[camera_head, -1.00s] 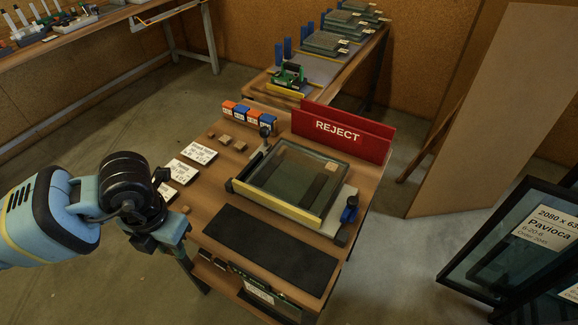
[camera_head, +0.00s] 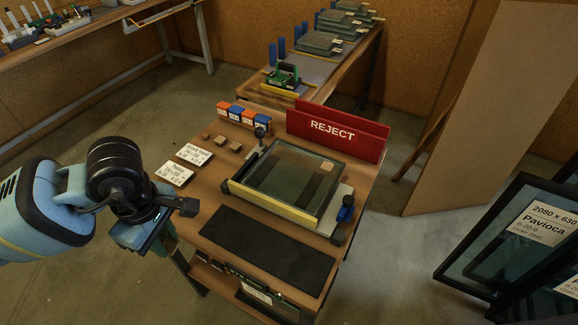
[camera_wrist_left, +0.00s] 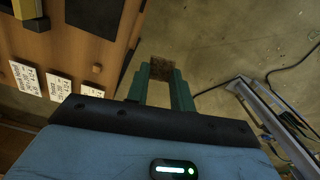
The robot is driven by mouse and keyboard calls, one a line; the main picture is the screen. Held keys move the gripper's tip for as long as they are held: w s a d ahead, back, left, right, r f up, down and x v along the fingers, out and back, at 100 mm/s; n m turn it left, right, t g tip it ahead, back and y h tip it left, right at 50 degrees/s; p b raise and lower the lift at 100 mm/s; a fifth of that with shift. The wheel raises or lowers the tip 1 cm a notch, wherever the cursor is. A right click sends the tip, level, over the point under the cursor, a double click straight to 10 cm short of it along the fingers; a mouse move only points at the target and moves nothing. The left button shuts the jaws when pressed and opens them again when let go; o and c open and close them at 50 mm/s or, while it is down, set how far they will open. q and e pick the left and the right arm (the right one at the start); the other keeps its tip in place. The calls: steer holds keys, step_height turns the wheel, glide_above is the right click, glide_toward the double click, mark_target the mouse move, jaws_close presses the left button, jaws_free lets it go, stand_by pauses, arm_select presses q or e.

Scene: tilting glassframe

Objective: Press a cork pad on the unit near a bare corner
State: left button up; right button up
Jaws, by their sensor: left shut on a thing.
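The glass unit (camera_head: 285,178) lies flat in a fixture on the wooden table, with a yellow bar along its front. A small tan square (camera_head: 327,166) sits near its far right corner; I cannot tell whether it is cork. Several small cork pads (camera_head: 221,141) lie on the table left of the fixture. My left gripper (camera_head: 166,240) is at the table's left edge, away from the unit. In the left wrist view its green fingers are shut on a cork pad (camera_wrist_left: 160,69), seen above the floor. My right gripper is not in view.
A red REJECT bin (camera_head: 335,132) stands behind the fixture. White cards (camera_head: 174,174) and orange and blue boxes (camera_head: 241,114) are at the table's left and back. A dark mat (camera_head: 266,248) lies in front. A blue-topped knob (camera_head: 346,208) stands at the fixture's right.

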arm_select(q)
steer(key=m, duration=0.5)
steer(key=shift+r, duration=0.4)
steer(key=m, duration=0.3)
steer(key=shift+d+r, duration=0.1)
steer(key=shift+r, duration=0.15)
steer(key=m, duration=0.3)
steer(key=r+m, duration=0.1)
steer(key=m, duration=0.2)
steer(key=shift+w+d, duration=0.1)
steer(key=shift+d, duration=0.1)
